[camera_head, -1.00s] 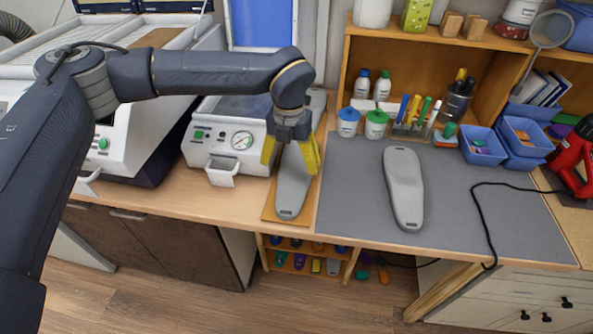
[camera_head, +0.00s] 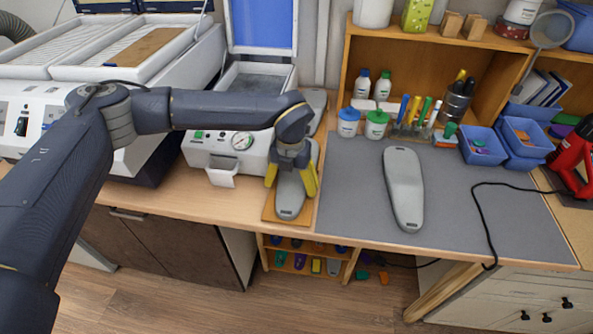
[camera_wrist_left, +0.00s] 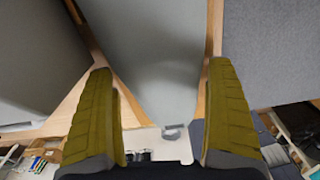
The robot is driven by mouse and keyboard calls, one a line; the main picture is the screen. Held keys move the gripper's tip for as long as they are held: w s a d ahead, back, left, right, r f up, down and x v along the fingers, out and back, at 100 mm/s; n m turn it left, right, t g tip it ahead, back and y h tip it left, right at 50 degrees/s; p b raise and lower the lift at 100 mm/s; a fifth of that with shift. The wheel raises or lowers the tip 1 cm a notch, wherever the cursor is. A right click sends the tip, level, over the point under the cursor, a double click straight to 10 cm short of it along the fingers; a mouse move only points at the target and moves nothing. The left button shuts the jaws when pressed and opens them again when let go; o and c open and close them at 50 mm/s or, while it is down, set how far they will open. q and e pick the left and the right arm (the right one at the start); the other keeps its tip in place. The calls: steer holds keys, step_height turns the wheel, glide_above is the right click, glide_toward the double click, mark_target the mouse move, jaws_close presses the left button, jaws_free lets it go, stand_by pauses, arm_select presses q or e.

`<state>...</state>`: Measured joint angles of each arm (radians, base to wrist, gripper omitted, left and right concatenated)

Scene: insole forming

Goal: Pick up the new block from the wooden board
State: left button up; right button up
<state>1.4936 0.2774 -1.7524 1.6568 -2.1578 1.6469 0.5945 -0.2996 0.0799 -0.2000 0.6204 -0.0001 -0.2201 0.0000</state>
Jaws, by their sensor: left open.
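A grey, sole-shaped block (camera_head: 290,197) lies on the narrow wooden board (camera_head: 270,210) at the front of the bench. My left gripper (camera_head: 291,186) is over this block, open, with one yellow finger on each side of it. The gripper covers the block's middle in the head view. In the left wrist view the grey block (camera_wrist_left: 155,60) shows between the two spread fingers (camera_wrist_left: 160,110), with visible gaps on both sides. A second, similar grey block (camera_head: 404,190) lies on the grey mat (camera_head: 345,210) to the right. My right gripper is not in view.
A white press with a round gauge (camera_head: 242,141) stands left of the board, its lid up. Bottles, pens and blue bins (camera_head: 484,147) line the back of the mat. A black cable (camera_head: 477,212) crosses the mat's right side.

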arm_select(q)
steer(key=shift+f, duration=0.4)
steer(key=c, duration=1.3)
steer(key=shift+r, duration=0.1)
